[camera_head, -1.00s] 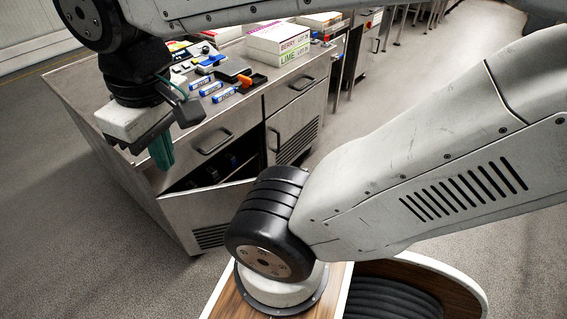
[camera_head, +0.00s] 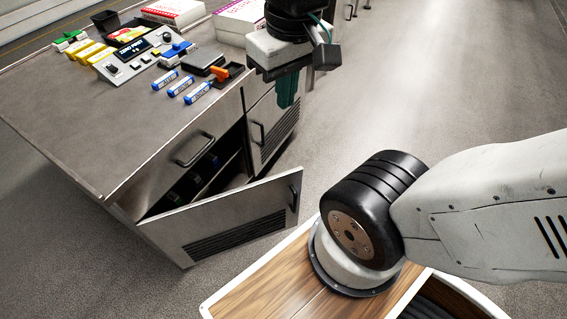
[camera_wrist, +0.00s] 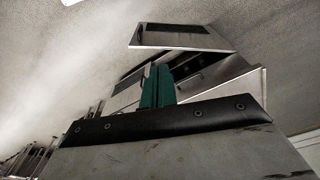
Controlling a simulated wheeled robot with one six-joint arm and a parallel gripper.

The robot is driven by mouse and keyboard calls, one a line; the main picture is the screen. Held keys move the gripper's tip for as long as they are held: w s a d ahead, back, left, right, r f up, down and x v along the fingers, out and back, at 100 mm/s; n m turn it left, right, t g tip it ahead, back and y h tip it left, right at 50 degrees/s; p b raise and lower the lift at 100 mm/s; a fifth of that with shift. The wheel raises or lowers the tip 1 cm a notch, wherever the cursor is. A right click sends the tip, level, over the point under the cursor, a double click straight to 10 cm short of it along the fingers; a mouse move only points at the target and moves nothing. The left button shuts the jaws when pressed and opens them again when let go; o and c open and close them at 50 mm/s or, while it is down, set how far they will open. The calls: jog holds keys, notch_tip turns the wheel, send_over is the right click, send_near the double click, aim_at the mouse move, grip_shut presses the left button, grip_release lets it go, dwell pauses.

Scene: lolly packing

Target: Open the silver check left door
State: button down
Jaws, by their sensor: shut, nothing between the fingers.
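The left door (camera_head: 240,222) of the silver cabinet is swung partly open. It has a vent grille and a dark bar handle (camera_head: 294,197) near its free edge. Dark items show in the opening behind it. The door also shows in the wrist view (camera_wrist: 180,38). My gripper (camera_head: 287,90) has green fingers pointing down, shut with nothing between them. It is above and behind the open door, in front of the closed right door (camera_head: 272,125), and apart from the left door's handle. The green fingers also show in the wrist view (camera_wrist: 158,86).
The cabinet top (camera_head: 95,115) carries blue-and-white sticks (camera_head: 180,86), a control panel (camera_head: 135,58), a black tray (camera_head: 228,76) and boxes (camera_head: 240,16). A drawer handle (camera_head: 194,150) juts out above the opening. Open floor lies to the right.

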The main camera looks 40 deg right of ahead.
jog(key=w+d+f+m+g, duration=0.15)
jog(key=w+f, duration=0.45)
jog(key=w, duration=0.6)
jog(key=w+d+f+m+g, duration=0.1)
jog(key=w+d+f, duration=0.2)
jog(key=w+f, duration=0.5)
jog(key=w+d+f+g, duration=0.1)
jog(key=w+d+f, duration=0.3)
jog(key=f, duration=0.7)
notch_tip(320, 180, down, 12)
jog(key=d, duration=0.2)
jog(key=s+a+f, duration=0.2)
jog(key=s+f, duration=0.3)
jog(key=f, duration=0.4)
jog(key=shift+s+f+m+y, duration=0.2)
jog(key=shift+f+m+y, duration=0.05)
jog(key=shift+m+y, duration=0.15)
